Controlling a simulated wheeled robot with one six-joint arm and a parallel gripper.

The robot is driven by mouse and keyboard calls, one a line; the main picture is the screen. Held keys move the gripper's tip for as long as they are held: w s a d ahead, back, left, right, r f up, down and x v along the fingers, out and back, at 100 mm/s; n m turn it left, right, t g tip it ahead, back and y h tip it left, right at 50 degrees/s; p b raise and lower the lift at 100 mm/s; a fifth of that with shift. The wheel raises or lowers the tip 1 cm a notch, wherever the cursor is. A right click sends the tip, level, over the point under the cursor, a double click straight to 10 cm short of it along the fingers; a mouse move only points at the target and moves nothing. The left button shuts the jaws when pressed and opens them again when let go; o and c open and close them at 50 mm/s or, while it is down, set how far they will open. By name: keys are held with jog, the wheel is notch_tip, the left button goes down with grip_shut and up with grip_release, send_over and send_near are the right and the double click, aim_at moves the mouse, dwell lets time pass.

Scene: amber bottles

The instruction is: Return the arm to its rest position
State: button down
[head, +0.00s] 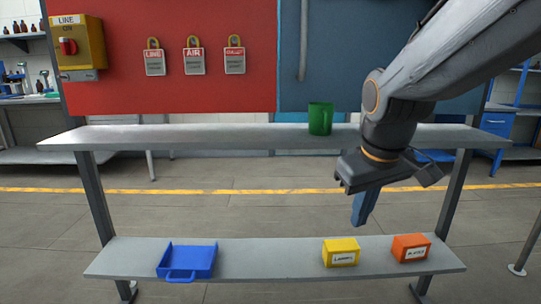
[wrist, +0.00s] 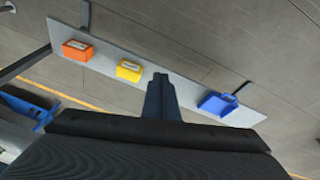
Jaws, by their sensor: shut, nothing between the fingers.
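My gripper (head: 364,208) hangs in front of the rack, between the upper and lower shelves in the head view, its blue fingers pointing down. The fingers are shut with nothing between them; the shut fingers also show in the wrist view (wrist: 160,90). My arm reaches in from the upper right and covers part of the upper shelf (head: 230,137).
A green cup (head: 320,118) stands on the upper shelf, left of my arm. The lower shelf (head: 270,262) holds a blue tray (head: 188,260), a yellow box (head: 341,252) and an orange box (head: 411,247). The shelf between tray and yellow box is bare.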

jog(key=s+a+f+m+g+p, duration=0.1)
jog(key=s+a+f+g, duration=0.1)
jog(key=s+a+f, duration=0.3)
jog(key=s+a+f+g+p, duration=0.1)
jog(key=s+f+g, duration=0.1)
jog(key=s, duration=0.6)
jog(key=d+r+m+p, duration=0.2)
jog(key=d+r+p, duration=0.4)
jog(key=p, duration=0.6)
jog(key=shift+w+d+r+m+p, duration=0.2)
jog(key=shift+d+r+m+p, duration=0.15)
jog(key=shift+d, duration=0.45)
